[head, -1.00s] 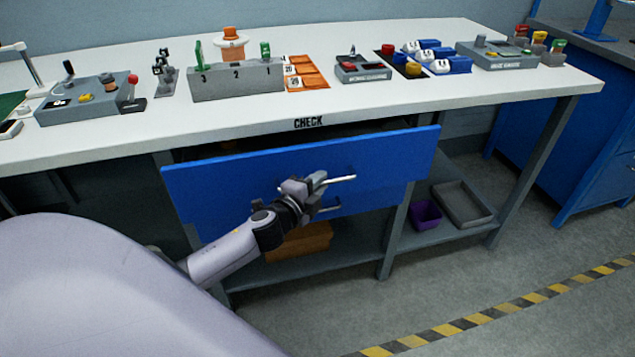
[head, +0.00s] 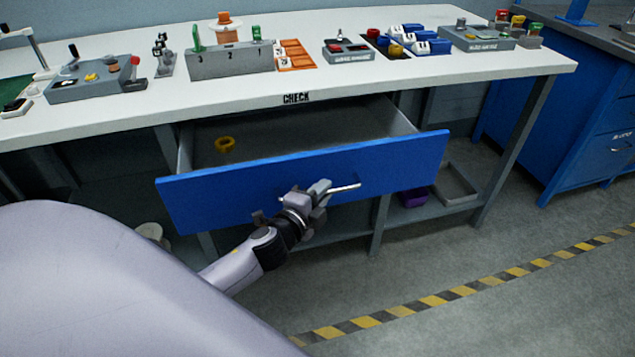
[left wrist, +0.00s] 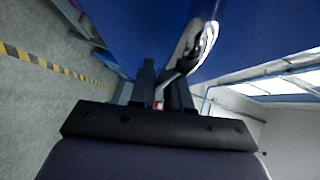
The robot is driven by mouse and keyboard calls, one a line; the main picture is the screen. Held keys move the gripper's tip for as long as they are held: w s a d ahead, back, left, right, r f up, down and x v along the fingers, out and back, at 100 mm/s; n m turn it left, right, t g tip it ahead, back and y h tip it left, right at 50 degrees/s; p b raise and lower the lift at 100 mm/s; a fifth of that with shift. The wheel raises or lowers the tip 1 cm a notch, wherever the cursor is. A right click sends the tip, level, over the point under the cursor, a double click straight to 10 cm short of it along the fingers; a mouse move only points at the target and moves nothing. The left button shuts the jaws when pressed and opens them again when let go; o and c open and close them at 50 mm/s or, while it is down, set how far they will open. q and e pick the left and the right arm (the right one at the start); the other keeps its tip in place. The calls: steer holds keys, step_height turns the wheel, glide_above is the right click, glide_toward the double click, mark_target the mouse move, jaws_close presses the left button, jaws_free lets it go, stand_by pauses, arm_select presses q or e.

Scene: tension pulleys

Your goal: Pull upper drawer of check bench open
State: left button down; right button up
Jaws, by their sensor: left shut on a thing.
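The upper drawer (head: 400,163) of the check bench (head: 430,83) has a blue front and stands well out from under the white top. Its grey inside shows, with a yellow ring-shaped part (head: 225,144) lying in it at the left. My left gripper (head: 322,190) is shut on the drawer's bar handle (head: 347,187), near the middle of the front. In the left wrist view the gripper fingers (left wrist: 160,85) close around the handle, close to the blue front. The lower drawer is hidden behind the open one. My right gripper is not in view.
Fixtures, including a numbered grey block (head: 230,60), stand on the bench top. A purple bin (head: 414,197) and a grey tray (head: 457,184) sit on the lower shelf. A blue cabinet (head: 570,130) stands at the right. The floor with a striped line (head: 440,298) is clear.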

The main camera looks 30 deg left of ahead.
arm_select(q)
steer(key=s+d, duration=0.4)
steer(key=d, duration=0.1)
steer(key=shift+s, duration=0.3)
steer(key=shift+d, duration=0.1)
steer(key=c, duration=1.2)
jaws_free()
steer(key=shift+s+d+r, duration=0.1)
steer(key=shift+s+r, duration=0.05)
steer(key=shift+s, duration=1.05)
steer(key=shift+s+d+r, duration=0.1)
steer(key=shift+s+r, duration=0.1)
steer(key=shift+s, duration=0.95)
steer(key=shift+s+d+r, duration=0.1)
steer(key=shift+s+r, duration=0.05)
steer(key=shift+s, duration=1.05)
